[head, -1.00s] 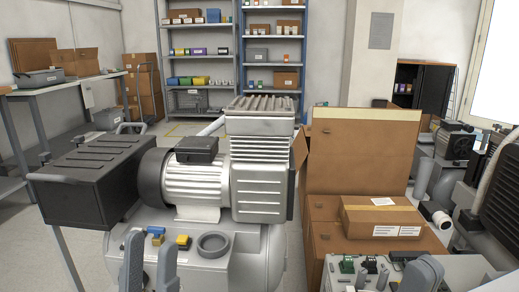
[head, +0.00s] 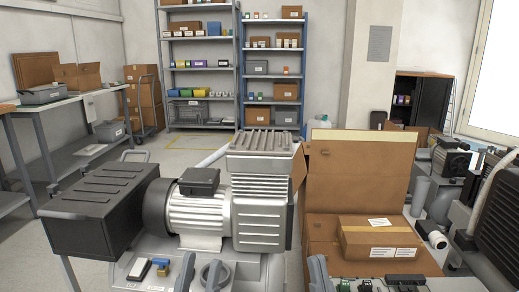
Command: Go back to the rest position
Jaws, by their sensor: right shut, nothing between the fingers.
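My right gripper (head: 318,270) is at the bottom edge, right of the compressor and in front of the open cardboard box (head: 361,170). It is shut and empty. Most of both grippers and arms is below the picture.
A black ribbed case (head: 98,215) with handles stands left of the compressor. A closed carton (head: 378,238) lies by the open box. Small black devices (head: 400,280) are at the bottom right. Benches (head: 60,108) stand left and shelves (head: 272,75) at the back. Some floor (head: 185,145) is clear.

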